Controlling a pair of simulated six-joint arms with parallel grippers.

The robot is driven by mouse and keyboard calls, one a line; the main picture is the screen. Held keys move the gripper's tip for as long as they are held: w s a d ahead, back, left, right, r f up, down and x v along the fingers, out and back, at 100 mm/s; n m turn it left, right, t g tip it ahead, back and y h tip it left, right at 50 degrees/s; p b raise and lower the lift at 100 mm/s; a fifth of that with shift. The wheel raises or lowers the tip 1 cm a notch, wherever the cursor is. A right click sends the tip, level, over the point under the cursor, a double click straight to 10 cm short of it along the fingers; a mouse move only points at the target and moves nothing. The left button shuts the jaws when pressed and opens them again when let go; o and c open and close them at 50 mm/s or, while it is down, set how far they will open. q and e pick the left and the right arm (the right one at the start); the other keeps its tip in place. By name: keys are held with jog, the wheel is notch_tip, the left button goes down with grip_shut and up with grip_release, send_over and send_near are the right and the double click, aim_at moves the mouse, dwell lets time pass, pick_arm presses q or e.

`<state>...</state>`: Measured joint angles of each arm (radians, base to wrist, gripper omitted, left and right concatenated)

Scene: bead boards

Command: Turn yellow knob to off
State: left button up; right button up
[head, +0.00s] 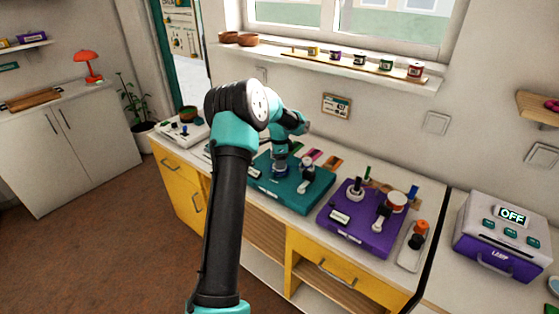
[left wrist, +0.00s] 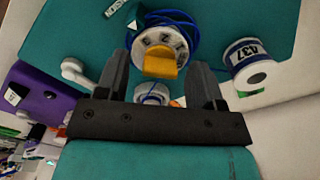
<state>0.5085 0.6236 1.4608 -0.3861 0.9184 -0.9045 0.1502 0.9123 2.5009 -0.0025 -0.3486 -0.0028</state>
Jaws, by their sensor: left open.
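The yellow knob (left wrist: 160,62) sits on a round white dial with dark markings (left wrist: 172,38) on a teal board (left wrist: 275,30), in the left wrist view. Its exact setting is hard to read. My left gripper (left wrist: 160,72) is open, with one dark finger on each side of the knob. I cannot tell whether either finger touches it. In the head view the left arm reaches down over the teal board (head: 318,197), and the wrist hides the knob. My right gripper is not in view.
A blue cord loops around the dial. A white spool marked A37 (left wrist: 250,62) stands to its right, and a white lever (left wrist: 76,70) to its left. A purple board (head: 345,232) and a lamp box reading OFF (head: 512,216) lie to the right.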

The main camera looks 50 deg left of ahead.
pick_arm(q)
jog(key=shift+c, duration=0.4)
jog(key=c, duration=0.9)
jog(key=shift+o, duration=0.2)
